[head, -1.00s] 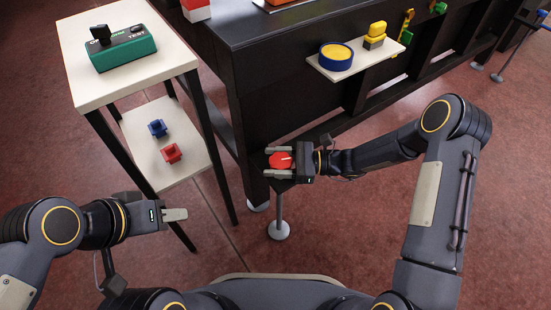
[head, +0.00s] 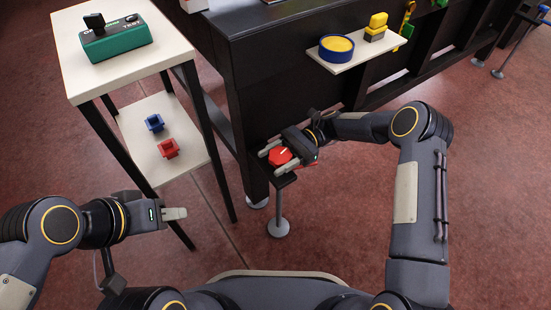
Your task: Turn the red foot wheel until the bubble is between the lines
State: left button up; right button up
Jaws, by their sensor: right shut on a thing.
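The red foot wheel (head: 280,156), with a pale mark on its top, sits low at the corner of the black table (head: 240,100), above a leg with a round grey foot (head: 278,228). My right gripper (head: 268,163) is shut on the wheel, one finger on each side, reaching in from the upper right. My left gripper (head: 176,213) hangs away from the wheel, left of it, near the side stand. Its fingers overlap from this angle, so their opening is unclear. I cannot see a bubble or its lines.
A side stand (head: 72,60) carries a green TEST box (head: 115,42). Its lower shelf (head: 180,125) holds a blue part (head: 154,123) and a red part (head: 168,148). A white shelf (head: 352,62) on the table's side holds a blue-and-yellow round thing (head: 336,48) and a yellow-and-grey block (head: 376,27).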

aim_at(290, 151)
dwell(0.4)
jog(key=o, duration=1)
jog(key=p+v, duration=0.1)
jog(key=v, duration=0.6)
jog(key=shift+w+d, duration=0.25)
jog(key=shift+w, duration=0.05)
jog(key=shift+r, duration=0.1)
